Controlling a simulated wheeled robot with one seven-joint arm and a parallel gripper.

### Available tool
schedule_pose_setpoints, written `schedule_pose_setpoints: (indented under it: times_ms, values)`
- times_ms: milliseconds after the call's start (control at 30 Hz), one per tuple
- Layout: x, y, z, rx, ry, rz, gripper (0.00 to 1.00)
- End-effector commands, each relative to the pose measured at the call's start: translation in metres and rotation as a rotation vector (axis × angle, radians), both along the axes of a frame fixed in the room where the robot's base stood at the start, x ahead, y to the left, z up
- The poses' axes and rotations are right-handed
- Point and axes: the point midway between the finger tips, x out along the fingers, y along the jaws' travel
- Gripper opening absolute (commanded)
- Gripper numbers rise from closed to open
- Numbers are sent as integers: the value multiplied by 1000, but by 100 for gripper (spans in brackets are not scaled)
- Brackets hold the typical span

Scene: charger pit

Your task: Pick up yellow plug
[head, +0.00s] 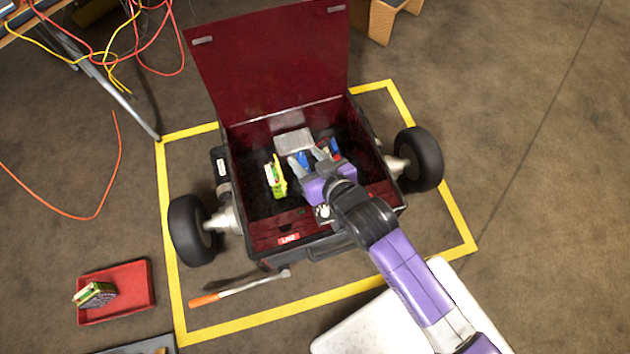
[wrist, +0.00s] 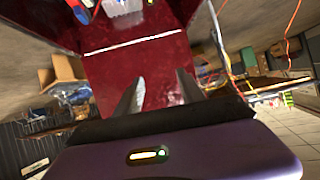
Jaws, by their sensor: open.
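A yellow-edged piece with green and white on it (head: 276,178) stands in the left part of the open dark red box (head: 262,236); it is the only yellow item I see inside, and I cannot make out its plug shape. My gripper (head: 306,156) is open over the box, to the right of the yellow piece and apart from it. A blue item (head: 304,160) shows between or below its fingers. In the wrist view my open gripper (wrist: 160,76) has nothing between its fingers, with the red lid (wrist: 112,72) behind them.
A grey block (head: 294,140) and a blue and red item (head: 335,148) lie in the box. The raised lid (head: 268,62) stands at the back. Wheels (head: 190,230) flank the box. An orange-handled bar (head: 238,288) and a red tray (head: 138,286) lie on the floor.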

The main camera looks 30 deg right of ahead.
Motion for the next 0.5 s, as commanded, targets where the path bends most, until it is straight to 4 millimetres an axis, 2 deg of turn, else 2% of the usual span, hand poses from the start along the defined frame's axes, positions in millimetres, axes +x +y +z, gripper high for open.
schedule_pose_setpoints:
  times_ms: [33,100,200,267,400,500]
  values:
    - [18,0,-29,0,49,-5,46]
    - [33,-2,-60,2,140,-18,46]
    - [42,-6,-100,3,295,-46,46]
    - [37,-8,-118,2,386,-66,46]
    - [2,-12,-155,2,580,-109,46]
    - [-16,-15,-166,6,657,-137,46]
